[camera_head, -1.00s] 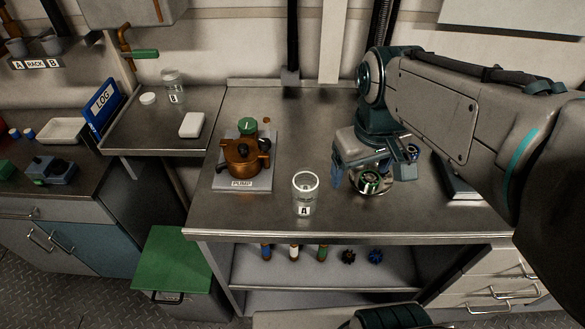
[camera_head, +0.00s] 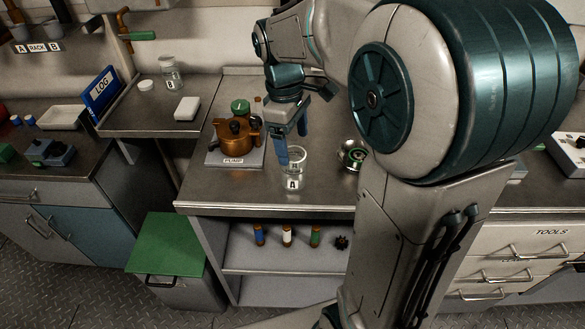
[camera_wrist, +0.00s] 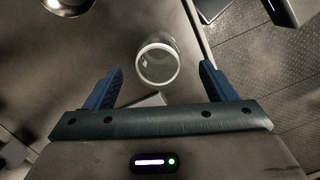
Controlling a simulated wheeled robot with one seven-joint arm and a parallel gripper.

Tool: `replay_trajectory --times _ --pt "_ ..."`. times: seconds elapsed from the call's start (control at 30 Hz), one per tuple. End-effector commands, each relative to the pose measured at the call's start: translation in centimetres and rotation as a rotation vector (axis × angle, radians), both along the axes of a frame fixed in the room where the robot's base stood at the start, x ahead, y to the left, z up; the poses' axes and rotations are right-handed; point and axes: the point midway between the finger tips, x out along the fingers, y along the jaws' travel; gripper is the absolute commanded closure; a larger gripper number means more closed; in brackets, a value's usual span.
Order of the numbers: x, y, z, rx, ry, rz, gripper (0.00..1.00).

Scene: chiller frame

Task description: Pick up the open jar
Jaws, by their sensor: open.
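A clear glass jar marked A (camera_head: 292,181) stands upright near the front edge of the steel bench, with no lid on its mouth. In the wrist view its round open rim (camera_wrist: 158,82) shows between the two blue fingers, apart from both. My gripper (camera_head: 292,139) is open and empty, pointing down just above and behind jar A. In the wrist view my gripper (camera_wrist: 161,68) has its fingers spread wider than the jar. Another glass jar marked B (camera_head: 171,77) stands on the side shelf at the left; whether it is open is too small to tell.
A copper pump (camera_head: 234,135) on a plate stands just left of jar A. A white cap (camera_head: 146,85) and a white block (camera_head: 187,108) lie on the left shelf.

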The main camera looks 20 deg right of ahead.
Motion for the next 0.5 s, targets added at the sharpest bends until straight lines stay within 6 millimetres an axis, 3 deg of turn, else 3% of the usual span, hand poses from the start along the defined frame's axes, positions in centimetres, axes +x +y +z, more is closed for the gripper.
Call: replay_trajectory --times 0.23,0.5 --pt "-0.1 -0.1 -1.9 0.000 0.000 0.002 0.22" --pt "0.0 -0.4 -5.8 0.001 0.002 0.002 0.22"
